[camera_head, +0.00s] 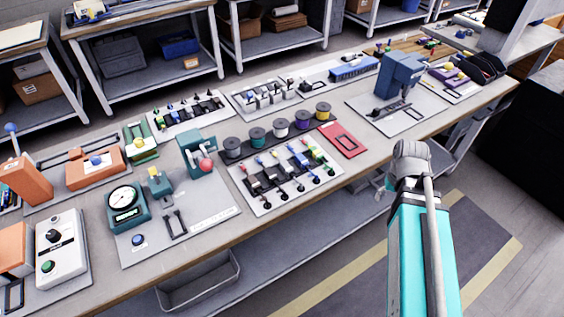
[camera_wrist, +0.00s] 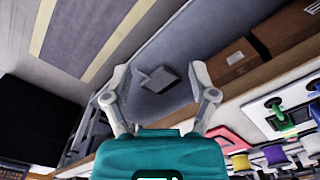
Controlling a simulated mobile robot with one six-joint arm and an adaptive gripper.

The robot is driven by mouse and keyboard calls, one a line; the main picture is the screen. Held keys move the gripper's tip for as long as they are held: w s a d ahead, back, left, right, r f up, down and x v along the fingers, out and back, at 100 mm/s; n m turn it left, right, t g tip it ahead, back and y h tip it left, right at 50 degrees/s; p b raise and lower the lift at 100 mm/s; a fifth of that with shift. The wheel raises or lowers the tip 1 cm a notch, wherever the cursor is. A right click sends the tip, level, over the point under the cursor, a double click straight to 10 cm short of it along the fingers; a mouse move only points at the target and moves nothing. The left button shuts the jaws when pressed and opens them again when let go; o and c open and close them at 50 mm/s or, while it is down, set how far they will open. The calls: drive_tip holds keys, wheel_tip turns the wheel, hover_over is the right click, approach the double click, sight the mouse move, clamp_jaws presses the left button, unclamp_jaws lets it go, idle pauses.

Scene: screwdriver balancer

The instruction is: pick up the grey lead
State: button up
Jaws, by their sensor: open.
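A white board (camera_head: 262,208) on the bench holds several short leads with coloured tips and black ends. I cannot single out the grey lead among them at this size. Part of this board's row shows at the right of the wrist view, with a green lead end (camera_wrist: 275,112). My gripper (camera_head: 383,187) is in front of the bench edge, right of the lead board and apart from it. In the wrist view my gripper (camera_wrist: 160,95) has its two fingers spread wide with nothing held between them.
A row of spools (camera_head: 279,130) stands behind the leads. A teal press (camera_head: 198,153) stands left of the leads. A grey bin (camera_head: 200,285) sits on the lower shelf. Floor before the bench is clear.

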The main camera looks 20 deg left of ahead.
drive_tip(key=w+a+r+n+p, duration=0.2)
drive_tip(key=w+a+r+p, duration=0.15)
drive_tip(key=a, duration=0.55)
drive_tip(key=w+a+r+n+p, duration=0.2)
drive_tip(key=a+r+n+p, duration=0.15)
drive_tip(key=a, duration=0.45)
wheel_tip(320, 180, up, 6)
drive_tip(key=n+p, duration=0.3)
drive_tip(key=p, duration=0.2)
hover_over(286, 165)
drive_tip(key=shift+a, duration=0.2)
drive_tip(key=shift+f, duration=0.2)
wheel_tip(286, 165, down, 8)
drive_tip(key=b, duration=0.8)
drive_tip(key=shift+f, duration=0.15)
drive_tip(key=shift+f+b, duration=0.1)
drive_tip(key=shift+b, duration=0.25)
drive_tip(key=shift+w+d+f+b, duration=0.1)
drive_tip(key=shift+d+f+b, duration=0.05)
drive_tip(key=shift+f+b, duration=2.35)
clamp_jaws()
